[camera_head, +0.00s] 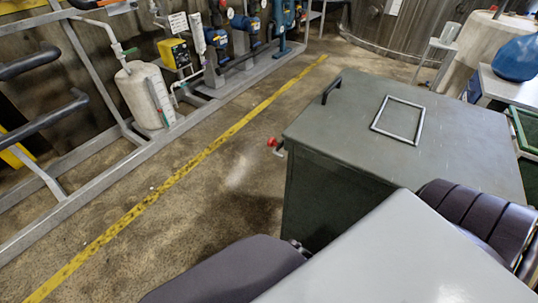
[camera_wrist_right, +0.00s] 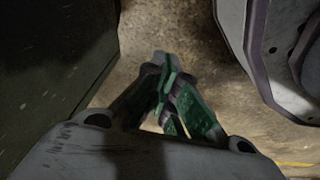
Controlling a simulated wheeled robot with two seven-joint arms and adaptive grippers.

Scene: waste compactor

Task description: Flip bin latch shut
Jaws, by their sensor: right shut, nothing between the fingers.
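The bin is a dark green metal box (camera_head: 340,200) with a grey-green lid (camera_head: 455,135). A square metal frame (camera_head: 400,120) lies on the lid, and a black handle (camera_head: 331,91) stands at its far left edge. A small red-tipped part (camera_head: 274,144), possibly the latch, sticks out from the bin's left side. My right gripper (camera_wrist_right: 163,62) shows in the right wrist view with its green-padded fingers shut and empty, over the floor beside a dark wall (camera_wrist_right: 50,60). In the head view both grippers are hidden.
A yellow floor line (camera_head: 180,178) runs left of the bin, with open concrete floor between. A pipe rack with pumps (camera_head: 215,50) stands at the back left. A blue container (camera_head: 517,58) sits on a cabinet at the right.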

